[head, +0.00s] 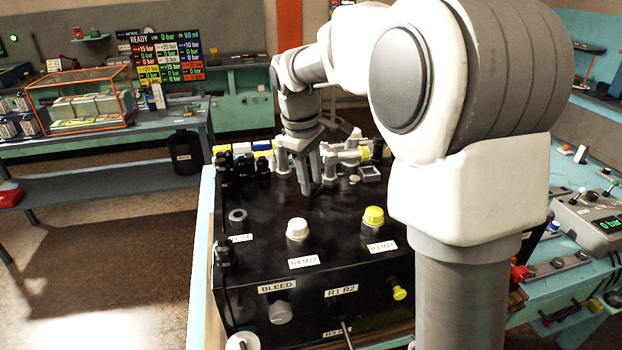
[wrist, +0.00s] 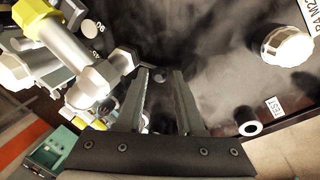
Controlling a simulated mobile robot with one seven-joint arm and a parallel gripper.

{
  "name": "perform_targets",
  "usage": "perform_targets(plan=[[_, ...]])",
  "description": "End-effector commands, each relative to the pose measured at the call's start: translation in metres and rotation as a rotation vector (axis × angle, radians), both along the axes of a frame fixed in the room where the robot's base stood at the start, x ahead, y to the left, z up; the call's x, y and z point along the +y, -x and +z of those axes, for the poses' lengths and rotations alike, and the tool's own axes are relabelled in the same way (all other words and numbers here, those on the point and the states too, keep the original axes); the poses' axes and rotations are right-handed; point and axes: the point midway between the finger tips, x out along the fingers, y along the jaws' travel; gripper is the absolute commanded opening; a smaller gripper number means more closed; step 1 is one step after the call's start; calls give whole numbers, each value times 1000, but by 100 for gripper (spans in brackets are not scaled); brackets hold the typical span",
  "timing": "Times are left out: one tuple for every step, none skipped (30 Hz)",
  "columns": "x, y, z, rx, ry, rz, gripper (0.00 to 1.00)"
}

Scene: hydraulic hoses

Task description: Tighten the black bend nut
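My gripper (head: 316,184) points down over the back part of the black box top (head: 262,203), in front of the row of fittings. In the wrist view its two fingers (wrist: 160,74) stand apart with a gap between them, and I see nothing held. A small dark round spot on the panel shows between the tips. A grey hex fitting (wrist: 124,60) is just left of the left fingertip; whether they touch is unclear. Black fittings (head: 245,164) stand at the box's back left. I cannot tell which part is the black bend nut.
A white cap (head: 297,228) and a yellow cap (head: 373,215) stand on the box top. An open ring-shaped port (wrist: 248,128) by the TEST label shows at lower right in the wrist view. Metal fittings with a yellow part (wrist: 36,18) crowd the left there. The middle panel is clear.

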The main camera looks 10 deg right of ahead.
Motion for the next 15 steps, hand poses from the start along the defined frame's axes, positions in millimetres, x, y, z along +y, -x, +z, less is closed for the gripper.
perform_targets(plan=[[0,0,-2,0,0,0,37],[-1,0,-3,0,0,0,37],[-1,0,-3,0,0,0,37],[-1,0,-3,0,0,0,37],[-1,0,-4,0,0,0,37],[-1,0,-3,0,0,-1,37],[-1,0,-3,0,0,-1,37],[-1,0,-3,0,0,-1,37],[-1,0,-3,0,0,-1,37],[0,0,-3,0,0,0,33],[0,0,-3,0,0,0,28],[0,0,-3,0,0,0,20],[0,0,-3,0,0,0,15],[0,0,-3,0,0,0,10],[0,0,-3,0,0,0,2]])
